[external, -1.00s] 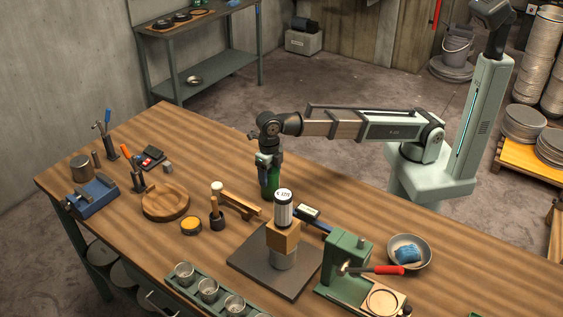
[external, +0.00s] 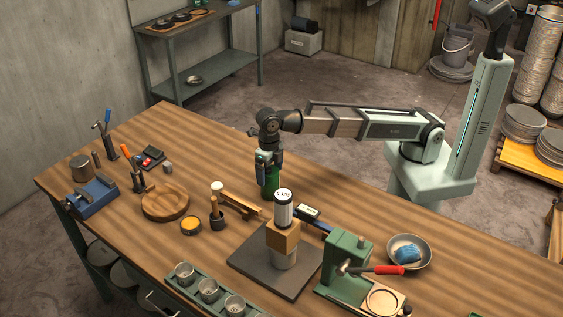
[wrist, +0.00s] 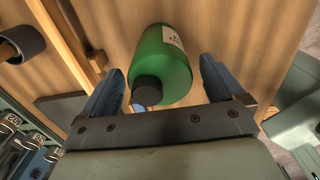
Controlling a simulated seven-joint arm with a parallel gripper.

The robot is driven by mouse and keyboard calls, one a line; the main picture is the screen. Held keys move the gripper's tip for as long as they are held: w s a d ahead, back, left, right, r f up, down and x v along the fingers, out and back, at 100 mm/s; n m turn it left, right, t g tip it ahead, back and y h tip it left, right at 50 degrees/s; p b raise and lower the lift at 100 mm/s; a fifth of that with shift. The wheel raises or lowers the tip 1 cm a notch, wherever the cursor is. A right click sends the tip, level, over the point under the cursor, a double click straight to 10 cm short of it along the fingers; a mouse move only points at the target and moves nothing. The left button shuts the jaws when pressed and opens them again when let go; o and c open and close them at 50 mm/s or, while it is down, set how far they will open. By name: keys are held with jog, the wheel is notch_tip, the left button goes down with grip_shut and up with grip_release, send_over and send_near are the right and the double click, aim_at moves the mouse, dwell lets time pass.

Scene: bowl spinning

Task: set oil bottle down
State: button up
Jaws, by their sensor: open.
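The oil bottle is green with a black cap and a pale label. It stands on the wooden bench, and in the wrist view the bottle (wrist: 163,60) sits between my two blue fingers with a gap showing on each side. In the external view the bottle (external: 271,183) shows below my gripper (external: 268,172), its upper part hidden by the fingers. My gripper points down and is open around the bottle; in the wrist view my gripper (wrist: 160,85) shows both fingers spread apart.
A white-topped cylinder (external: 284,208) on a block stands in front, over a dark plate (external: 245,262). A green press (external: 345,262) and a metal bowl (external: 425,258) are at right. The bench behind the bottle is clear.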

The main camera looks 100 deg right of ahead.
notch_tip(320, 180, up, 11)
jog(key=shift+f, duration=0.15)
dwell(0.4)
